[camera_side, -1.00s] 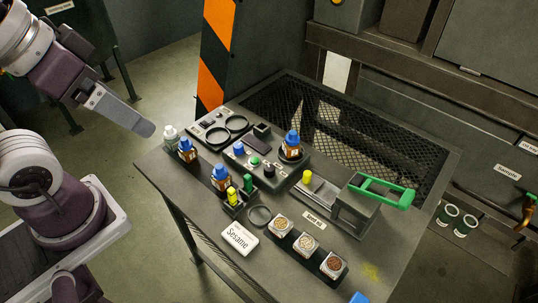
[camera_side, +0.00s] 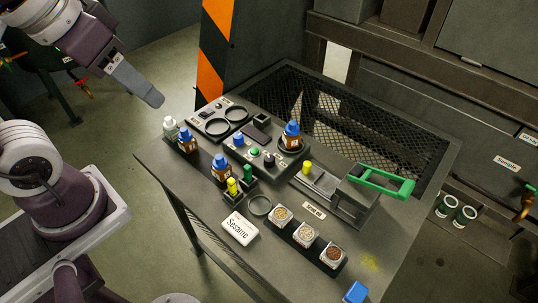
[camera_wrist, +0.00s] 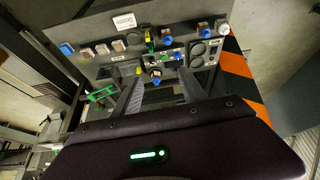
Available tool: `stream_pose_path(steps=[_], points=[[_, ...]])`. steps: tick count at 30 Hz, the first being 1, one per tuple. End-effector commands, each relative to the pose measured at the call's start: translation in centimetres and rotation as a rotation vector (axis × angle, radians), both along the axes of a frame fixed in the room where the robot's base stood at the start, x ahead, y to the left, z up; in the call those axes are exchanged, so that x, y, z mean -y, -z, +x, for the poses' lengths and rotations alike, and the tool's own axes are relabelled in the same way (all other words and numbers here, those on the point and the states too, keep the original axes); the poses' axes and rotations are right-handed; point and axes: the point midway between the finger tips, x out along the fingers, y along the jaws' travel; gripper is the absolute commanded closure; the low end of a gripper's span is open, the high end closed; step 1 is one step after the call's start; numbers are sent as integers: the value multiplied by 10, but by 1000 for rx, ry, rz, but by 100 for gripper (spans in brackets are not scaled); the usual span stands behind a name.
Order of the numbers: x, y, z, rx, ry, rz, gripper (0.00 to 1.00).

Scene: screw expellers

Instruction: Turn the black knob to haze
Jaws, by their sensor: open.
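The black knob (camera_side: 269,160) stands on a dark control box on the table, at the right end of a row with a blue knob (camera_side: 238,140) and a green knob (camera_side: 254,152). An amber bottle with a blue cap (camera_side: 292,136) sits in a ring on the same box. The markings around the black knob are too small to read, so its setting cannot be told. My gripper (camera_wrist: 158,95) is open and empty in the wrist view. In the side view its finger hangs above and left of the table, well apart from the knob.
Two capped bottles (camera_side: 187,142) (camera_side: 221,168) and yellow and green pegs stand near the box. A sesame card (camera_side: 240,228), jars of seeds (camera_side: 305,234) and a press with a green handle (camera_side: 385,182) are also on the table. The air above is free.

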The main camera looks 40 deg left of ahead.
Motion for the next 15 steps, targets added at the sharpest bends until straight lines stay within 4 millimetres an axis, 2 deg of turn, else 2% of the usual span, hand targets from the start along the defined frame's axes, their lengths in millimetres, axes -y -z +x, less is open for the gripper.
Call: stream_pose_path(steps=[4,7,9,11,12,15], points=[[3,17,79,-117,-92,-14,50],[8,52,137,-194,-160,-36,50],[14,89,174,-249,-209,-58,50],[20,126,201,-295,-252,-80,50],[24,152,214,-323,-280,-94,50],[32,207,235,-378,-341,-126,50]])
